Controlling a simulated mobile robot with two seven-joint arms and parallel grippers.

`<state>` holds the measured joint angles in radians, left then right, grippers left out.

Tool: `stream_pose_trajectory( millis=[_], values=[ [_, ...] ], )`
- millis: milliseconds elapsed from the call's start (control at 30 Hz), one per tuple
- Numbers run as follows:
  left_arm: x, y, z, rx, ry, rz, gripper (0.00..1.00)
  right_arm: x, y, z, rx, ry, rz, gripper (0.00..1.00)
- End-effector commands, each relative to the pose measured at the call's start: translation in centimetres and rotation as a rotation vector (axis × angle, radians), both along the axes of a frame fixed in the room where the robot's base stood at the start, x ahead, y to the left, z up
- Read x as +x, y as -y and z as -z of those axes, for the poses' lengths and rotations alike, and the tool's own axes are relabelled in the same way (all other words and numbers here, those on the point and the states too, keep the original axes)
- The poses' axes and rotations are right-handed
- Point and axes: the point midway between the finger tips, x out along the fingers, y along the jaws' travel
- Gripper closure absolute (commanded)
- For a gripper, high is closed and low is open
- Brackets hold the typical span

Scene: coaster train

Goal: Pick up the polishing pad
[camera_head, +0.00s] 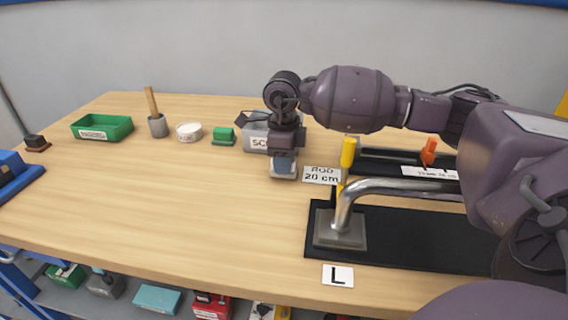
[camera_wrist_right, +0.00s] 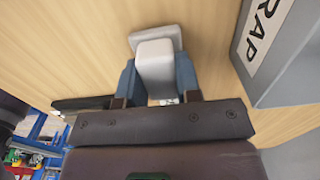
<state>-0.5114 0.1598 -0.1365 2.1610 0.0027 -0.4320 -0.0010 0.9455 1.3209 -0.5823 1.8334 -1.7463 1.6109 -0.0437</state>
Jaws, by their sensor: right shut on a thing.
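The polishing pad looks like a light grey block with a raised grip on a wider base. It shows in the right wrist view (camera_wrist_right: 155,60) and its pale base shows in the head view (camera_head: 283,176). My right gripper (camera_head: 284,160) points down over the table with its blue-grey fingers on both sides of the pad's grip, shut on it. In the wrist view the fingers (camera_wrist_right: 158,84) press against the grip. The pad is at or just above the tabletop; I cannot tell whether it touches. My left gripper is not in view.
A grey scrap bin (camera_head: 256,138) stands close behind the right gripper. A green block (camera_head: 223,134), white tub (camera_head: 189,131), brush cup (camera_head: 158,126) and green tray (camera_head: 102,127) stand leftward. The front-left table is clear.

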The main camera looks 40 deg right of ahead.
Motion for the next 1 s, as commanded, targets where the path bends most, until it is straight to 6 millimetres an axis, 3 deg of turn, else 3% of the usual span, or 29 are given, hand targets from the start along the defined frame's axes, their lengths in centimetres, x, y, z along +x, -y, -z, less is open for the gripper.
stream_pose_trajectory(
  millis=[600,800,1000],
  values=[
    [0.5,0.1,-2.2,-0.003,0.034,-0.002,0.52,0.0,0.0,-14.8,-0.001,0.011,0.001,0.93],
    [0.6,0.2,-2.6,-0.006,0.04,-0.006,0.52,0.1,0.0,-17.8,0.0,0.008,0.001,0.93],
    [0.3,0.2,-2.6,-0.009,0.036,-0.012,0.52,0.0,0.0,-19.1,0.0,0.004,0.0,0.93]
  ],
)
